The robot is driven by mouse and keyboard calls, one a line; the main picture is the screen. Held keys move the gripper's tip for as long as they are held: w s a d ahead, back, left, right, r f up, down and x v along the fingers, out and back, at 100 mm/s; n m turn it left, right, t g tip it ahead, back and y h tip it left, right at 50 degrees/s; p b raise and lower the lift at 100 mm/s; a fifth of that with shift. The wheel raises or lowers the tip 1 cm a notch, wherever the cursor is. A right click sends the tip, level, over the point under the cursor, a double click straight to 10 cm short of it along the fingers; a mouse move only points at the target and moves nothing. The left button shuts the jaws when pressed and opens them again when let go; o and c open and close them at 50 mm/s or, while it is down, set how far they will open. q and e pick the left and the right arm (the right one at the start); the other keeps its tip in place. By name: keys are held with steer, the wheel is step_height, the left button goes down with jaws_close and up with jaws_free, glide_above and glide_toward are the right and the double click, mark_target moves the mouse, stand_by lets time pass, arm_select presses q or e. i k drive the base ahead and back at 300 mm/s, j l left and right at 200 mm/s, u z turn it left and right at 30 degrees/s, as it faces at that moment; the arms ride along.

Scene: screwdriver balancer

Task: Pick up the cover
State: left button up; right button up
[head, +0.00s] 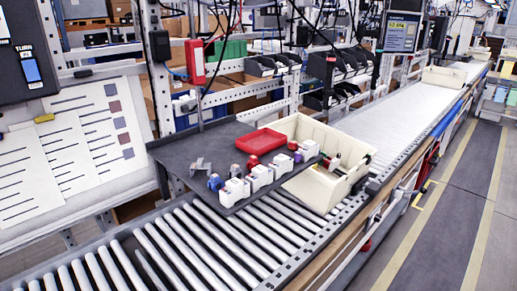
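No gripper shows in the head view. A bent grey metal piece (201,167) lies on the left part of a dark grey work surface (180,155); it may be the cover, but I cannot tell for sure. Several white blocks (262,177) stand in a row along the front edge of this surface, with small red, blue and purple parts at or beside them. A shallow red tray (261,141) sits at the back of the surface. A cream bin (352,177) stands at the right, with small red and dark items at its right side.
A roller conveyor (190,247) runs below and in front of the work surface and on toward the back right. Dark shelf bins (272,65) hang behind. A red hanging tool or box (195,62) and cables are above the surface. A white board (75,150) stands at the left.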

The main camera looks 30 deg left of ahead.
mark_target(200, 165)
steer(key=u, duration=0.5)
steer(key=i+u, duration=0.1)
steer(key=u, duration=0.4)
steer(key=l+u, duration=0.1)
steer(key=u, duration=0.85)
steer(key=l+u, duration=0.15)
steer(key=u, duration=0.35)
steer(key=l+u, duration=0.95)
steer(key=u, duration=0.2)
steer(key=k+l, duration=0.15)
steer(key=l, duration=0.2)
steer(key=k+l+u, duration=0.15)
steer(key=l, duration=0.2)
steer(key=k+l, duration=0.1)
steer(key=l, duration=0.2)
